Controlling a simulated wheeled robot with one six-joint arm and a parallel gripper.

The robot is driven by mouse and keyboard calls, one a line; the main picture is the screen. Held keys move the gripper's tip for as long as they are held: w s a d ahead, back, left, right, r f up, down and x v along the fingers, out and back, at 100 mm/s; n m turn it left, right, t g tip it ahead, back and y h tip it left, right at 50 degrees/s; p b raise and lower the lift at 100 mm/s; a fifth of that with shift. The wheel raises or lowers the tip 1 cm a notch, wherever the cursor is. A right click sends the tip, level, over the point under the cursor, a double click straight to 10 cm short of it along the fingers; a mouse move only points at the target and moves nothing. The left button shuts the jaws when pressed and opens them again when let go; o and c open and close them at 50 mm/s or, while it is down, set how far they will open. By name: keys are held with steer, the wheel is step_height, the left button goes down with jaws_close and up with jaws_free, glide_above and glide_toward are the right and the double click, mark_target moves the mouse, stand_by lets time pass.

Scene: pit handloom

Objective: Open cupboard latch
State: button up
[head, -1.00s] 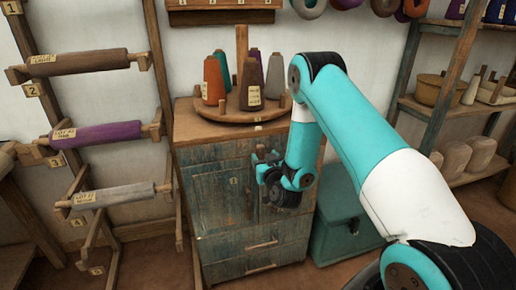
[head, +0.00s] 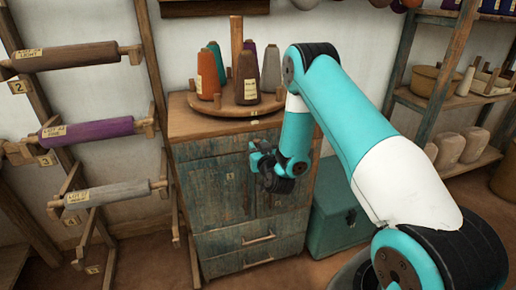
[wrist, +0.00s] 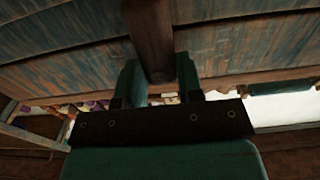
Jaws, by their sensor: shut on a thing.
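The blue-green wooden cupboard (head: 210,190) stands in the middle of the head view, with two doors above drawers. Its left door looks closed; my arm partly covers the right door. My gripper (head: 256,150) is at the front of the cupboard, near the top of the doors where they meet. In the wrist view my gripper (wrist: 158,82) has its two green fingers on either side of a brown wooden bar (wrist: 150,35), shut on it. The bar lies against the blue-green boards and looks like the latch. In the head view the latch is hidden behind my gripper.
A round wooden stand (head: 215,105) with several yarn cones is on the cupboard top. A teal chest (head: 333,222) stands close on the right. A rack with a purple roller (head: 85,131) is on the left, and shelves (head: 455,105) are at the right.

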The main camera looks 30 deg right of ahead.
steer(key=shift+s+f+m+b, duration=0.1)
steer(key=shift+m+b, duration=3.25)
steer(key=shift+m, duration=5.65)
steer(key=o, duration=0.9)
steer(key=shift+o, duration=0.2)
steer(key=shift+a, duration=0.1)
